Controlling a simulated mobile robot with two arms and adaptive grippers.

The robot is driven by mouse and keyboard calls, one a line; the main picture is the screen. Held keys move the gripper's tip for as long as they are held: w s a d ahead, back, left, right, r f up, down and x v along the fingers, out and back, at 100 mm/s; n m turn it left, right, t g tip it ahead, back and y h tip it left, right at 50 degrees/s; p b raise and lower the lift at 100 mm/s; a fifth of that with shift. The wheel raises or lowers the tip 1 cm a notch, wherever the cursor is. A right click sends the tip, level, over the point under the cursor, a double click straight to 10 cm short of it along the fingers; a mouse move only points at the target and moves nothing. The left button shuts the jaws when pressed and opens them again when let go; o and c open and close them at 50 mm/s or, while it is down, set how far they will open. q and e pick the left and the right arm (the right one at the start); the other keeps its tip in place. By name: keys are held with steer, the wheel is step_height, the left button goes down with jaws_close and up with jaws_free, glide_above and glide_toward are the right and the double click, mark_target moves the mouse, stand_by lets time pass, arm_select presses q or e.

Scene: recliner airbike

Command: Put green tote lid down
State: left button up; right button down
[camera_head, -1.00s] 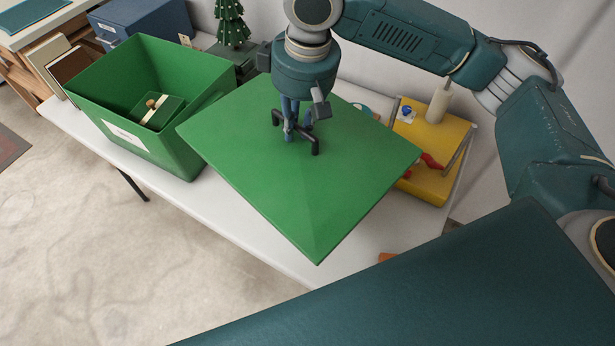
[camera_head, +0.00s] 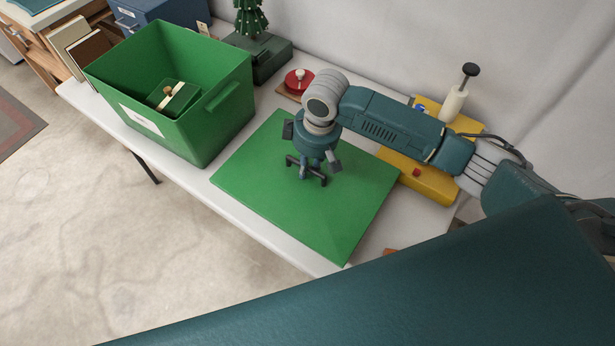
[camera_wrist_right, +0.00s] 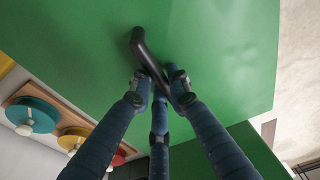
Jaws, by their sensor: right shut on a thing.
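The green tote lid (camera_head: 255,180) is a flat square panel with a black handle (camera_head: 322,181) at its middle. In the head view it lies low over the white table, to the right of the open green tote (camera_head: 215,110). Whether its whole underside touches the table I cannot tell. My right gripper (camera_head: 305,173) is above the lid with its fingers shut on the black handle. In the right wrist view the fingers (camera_wrist_right: 160,85) close around the handle (camera_wrist_right: 150,60) against the green lid (camera_wrist_right: 215,50). My left gripper is not in view.
The white table (camera_head: 280,250) has a narrow free strip in front of the lid. A yellow box (camera_head: 425,180) stands right of the lid, and a red-topped item (camera_head: 299,79) sits behind it. A small tree (camera_head: 250,18) on a dark base stands farther back. The tote holds a small green box (camera_head: 178,97).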

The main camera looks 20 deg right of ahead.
mark_target(309, 175)
steer(key=shift+f, duration=3.1)
steer(key=c, duration=1.7)
jaws_free()
steer(key=shift+f, duration=0.15)
steer(key=shift+o, duration=0.2)
steer(key=r, duration=0.4)
steer(key=s+r, duration=0.1)
steer(key=r, duration=0.3)
steer(key=d+r, duration=0.1)
steer(key=r, duration=0.3)
steer(key=shift+s+r, duration=0.1)
steer(key=shift+s, duration=0.15)
